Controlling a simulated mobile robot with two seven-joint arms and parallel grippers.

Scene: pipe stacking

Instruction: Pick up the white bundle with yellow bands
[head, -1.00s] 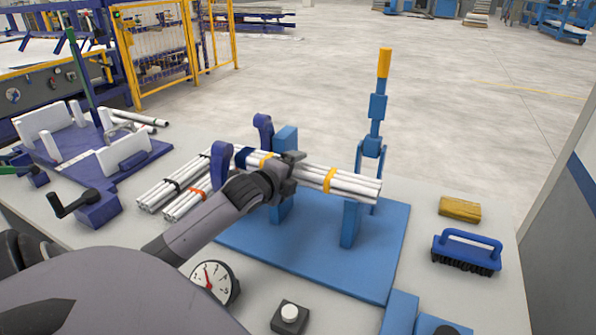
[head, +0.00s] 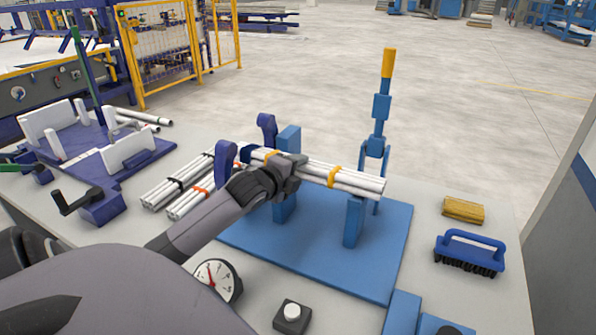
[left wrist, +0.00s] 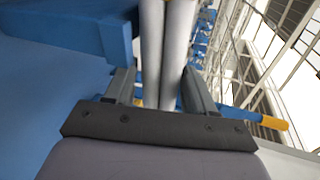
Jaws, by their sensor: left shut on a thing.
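The white bundle with yellow bands (head: 357,181) is a set of white pipes lying across the blue fixture (head: 352,222) in the head view. One yellow band shows on each side of my gripper. My left gripper (head: 290,172) is shut on the bundle near its middle, reaching from the left and front. In the left wrist view, white pipes (left wrist: 165,55) run between the two grey fingers (left wrist: 160,90). I cannot tell whether the bundle touches the fixture's supports. My right gripper is not in view.
Bundles with a black band (head: 178,184) and an orange band (head: 190,203) lie left of the fixture. A blue brush (head: 469,252) and a yellow block (head: 463,210) lie at right. A dial gauge (head: 217,281) and a button box (head: 292,317) stand in front. A blue clamp with yellow handle (head: 388,64) rises behind.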

